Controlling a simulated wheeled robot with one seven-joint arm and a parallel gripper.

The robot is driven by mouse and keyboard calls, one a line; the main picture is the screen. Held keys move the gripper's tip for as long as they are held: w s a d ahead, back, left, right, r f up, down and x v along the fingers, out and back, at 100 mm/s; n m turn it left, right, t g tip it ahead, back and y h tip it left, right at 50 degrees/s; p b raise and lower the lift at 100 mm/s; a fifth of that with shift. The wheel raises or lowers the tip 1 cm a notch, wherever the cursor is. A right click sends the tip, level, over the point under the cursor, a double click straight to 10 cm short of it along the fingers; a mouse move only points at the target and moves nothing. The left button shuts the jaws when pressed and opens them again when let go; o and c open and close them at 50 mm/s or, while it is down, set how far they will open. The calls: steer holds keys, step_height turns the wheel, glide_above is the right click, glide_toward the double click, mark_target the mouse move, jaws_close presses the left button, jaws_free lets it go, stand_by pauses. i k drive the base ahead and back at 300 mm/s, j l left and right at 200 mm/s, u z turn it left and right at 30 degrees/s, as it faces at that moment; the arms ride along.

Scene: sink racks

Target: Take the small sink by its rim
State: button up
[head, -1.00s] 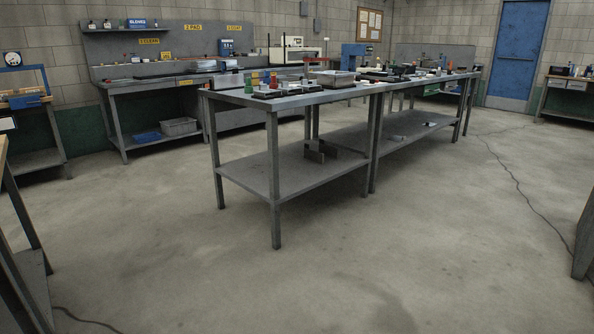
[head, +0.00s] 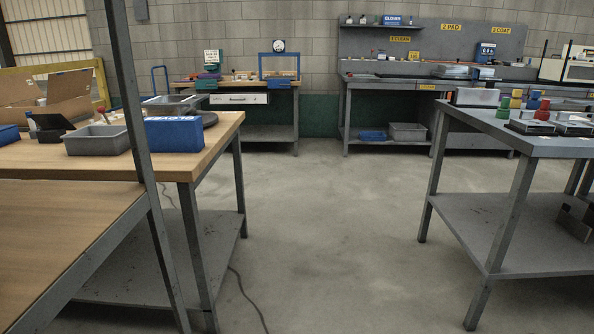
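My gripper is not in view. I cannot pick out the small sink for certain in the head view. A grey tub (head: 97,140) stands on the wooden table at the left, and a shallow metal tray-like thing (head: 172,105) sits behind it. An upright grey metal piece (head: 574,219) stands on the lower shelf of the right table, cut off by the picture edge. None of these is clearly a sink.
A wooden-topped table (head: 215,130) with a blue box (head: 174,134) is at left, behind a nearer wooden surface (head: 60,235). The grey metal table (head: 500,125) is at right. Open floor (head: 335,240) lies between, with a cable (head: 245,295). Benches line the back wall.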

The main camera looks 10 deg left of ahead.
mark_target(181, 105)
steer(key=i+u, duration=0.2)
steer(key=i, duration=0.45)
steer(key=i+u, duration=0.2)
steer(key=i, duration=0.45)
steer(key=i+l+u, duration=0.15)
steer(key=i, duration=0.5)
